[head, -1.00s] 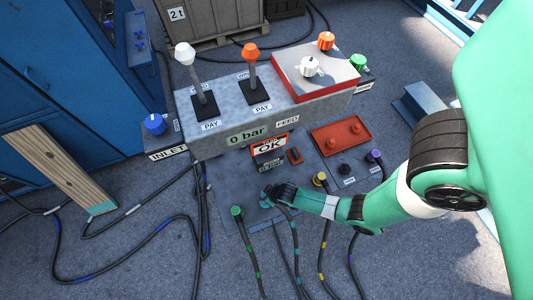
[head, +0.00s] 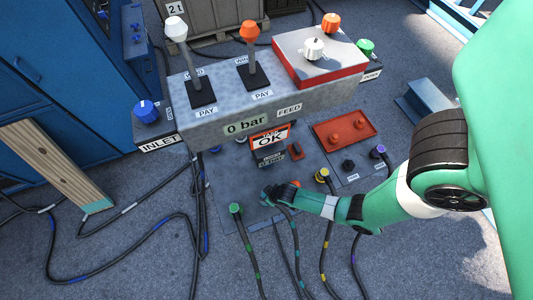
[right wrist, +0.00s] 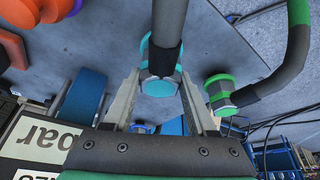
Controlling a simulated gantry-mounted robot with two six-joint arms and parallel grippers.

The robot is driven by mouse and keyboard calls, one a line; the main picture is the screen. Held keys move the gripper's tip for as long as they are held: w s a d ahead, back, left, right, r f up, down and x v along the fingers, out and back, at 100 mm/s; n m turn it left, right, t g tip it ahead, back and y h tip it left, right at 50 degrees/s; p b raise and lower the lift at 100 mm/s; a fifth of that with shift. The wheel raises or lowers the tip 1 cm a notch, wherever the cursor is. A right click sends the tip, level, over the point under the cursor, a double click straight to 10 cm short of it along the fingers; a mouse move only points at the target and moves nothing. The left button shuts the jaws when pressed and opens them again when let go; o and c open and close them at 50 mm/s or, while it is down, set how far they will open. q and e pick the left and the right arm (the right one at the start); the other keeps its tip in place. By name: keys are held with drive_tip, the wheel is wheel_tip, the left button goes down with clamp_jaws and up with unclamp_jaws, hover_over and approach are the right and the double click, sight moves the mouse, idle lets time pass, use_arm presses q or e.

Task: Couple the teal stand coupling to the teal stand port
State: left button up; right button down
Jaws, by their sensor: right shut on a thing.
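The teal stand coupling (right wrist: 160,72) is a teal ring on the end of a dark hose. In the right wrist view it sits between the two fingers of my right gripper (right wrist: 158,95), which is shut on it. In the head view my right gripper (head: 272,194) is low over the floor plate in front of the grey console, and the teal-marked hose (head: 296,245) trails from it toward the bottom. I cannot make out the teal stand port, and whether the coupling is seated on it cannot be told. My left gripper is not in view.
A green coupling (head: 235,208) stands left of the gripper; yellow (head: 322,174) and purple (head: 380,151) ones stand to the right. The grey console (head: 215,120) with levers rises behind, beside a red tray (head: 344,130). Loose hoses cross the floor.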

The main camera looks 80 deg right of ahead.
drive_tip(key=shift+f+b, duration=0.4)
drive_tip(key=shift+f, duration=0.1)
idle(0.4)
drive_tip(key=shift+c, duration=0.6)
unclamp_jaws()
drive_tip(key=p+v, duration=0.5)
drive_tip(key=v, duration=0.6)
drive_tip(key=shift+r+p, duration=0.35)
drive_tip(key=shift+r, duration=0.05)
